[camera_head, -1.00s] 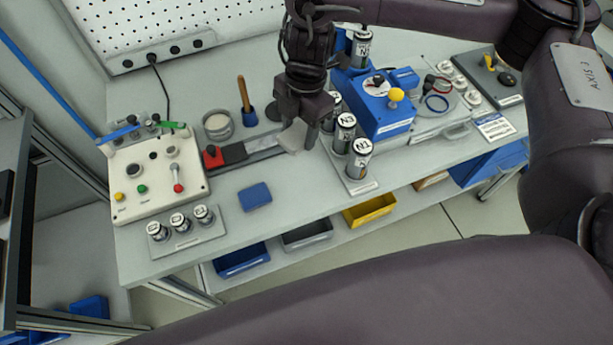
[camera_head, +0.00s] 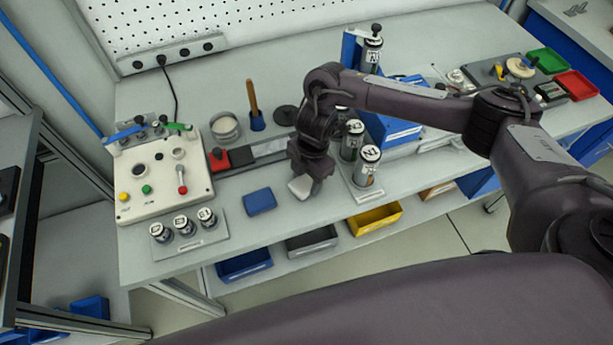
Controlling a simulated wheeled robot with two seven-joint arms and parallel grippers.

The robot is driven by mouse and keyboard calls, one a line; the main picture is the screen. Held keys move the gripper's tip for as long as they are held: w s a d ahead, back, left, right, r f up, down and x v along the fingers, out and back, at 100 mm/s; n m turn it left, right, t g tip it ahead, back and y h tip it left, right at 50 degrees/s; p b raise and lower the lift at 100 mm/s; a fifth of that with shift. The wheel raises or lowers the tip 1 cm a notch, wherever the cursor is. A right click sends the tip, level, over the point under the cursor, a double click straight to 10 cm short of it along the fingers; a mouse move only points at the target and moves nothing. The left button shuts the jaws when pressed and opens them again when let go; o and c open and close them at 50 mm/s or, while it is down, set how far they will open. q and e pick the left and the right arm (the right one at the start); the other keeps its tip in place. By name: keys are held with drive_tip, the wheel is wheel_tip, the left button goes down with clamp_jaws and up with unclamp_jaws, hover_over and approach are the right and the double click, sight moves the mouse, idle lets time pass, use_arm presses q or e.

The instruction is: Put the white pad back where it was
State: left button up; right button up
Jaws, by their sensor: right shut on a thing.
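The white pad (camera_head: 300,187) is at the fingertips of my right gripper (camera_head: 308,179), over the front part of the bench between the blue pad and the labelled cylinders. My right gripper is shut on the white pad, and its fingers hide part of it. I cannot tell whether the pad touches the bench top. A blue pad (camera_head: 260,201) lies flat on the bench just to the left of it. My left gripper does not show.
Labelled cylinders (camera_head: 366,167) stand on a plate close to the right of my gripper. A control box (camera_head: 160,178), a rack of small cylinders (camera_head: 184,228) and a red block (camera_head: 219,159) are to the left. Bins (camera_head: 375,218) sit below the front edge.

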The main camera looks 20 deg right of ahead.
drive_tip(key=shift+f, duration=0.1)
drive_tip(key=shift+f, duration=0.15)
drive_tip(key=o, duration=0.9)
drive_tip(key=shift+o, duration=0.2)
drive_tip(key=shift+r, duration=0.3)
drive_tip(key=shift+w+d+r, duration=0.1)
drive_tip(key=shift+r, duration=0.3)
wheel_tip(320, 180, up, 11)
drive_tip(key=d, duration=0.1)
drive_tip(key=shift+w+d, duration=0.25)
drive_tip(key=shift+w, duration=0.05)
drive_tip(key=shift+f, duration=0.1)
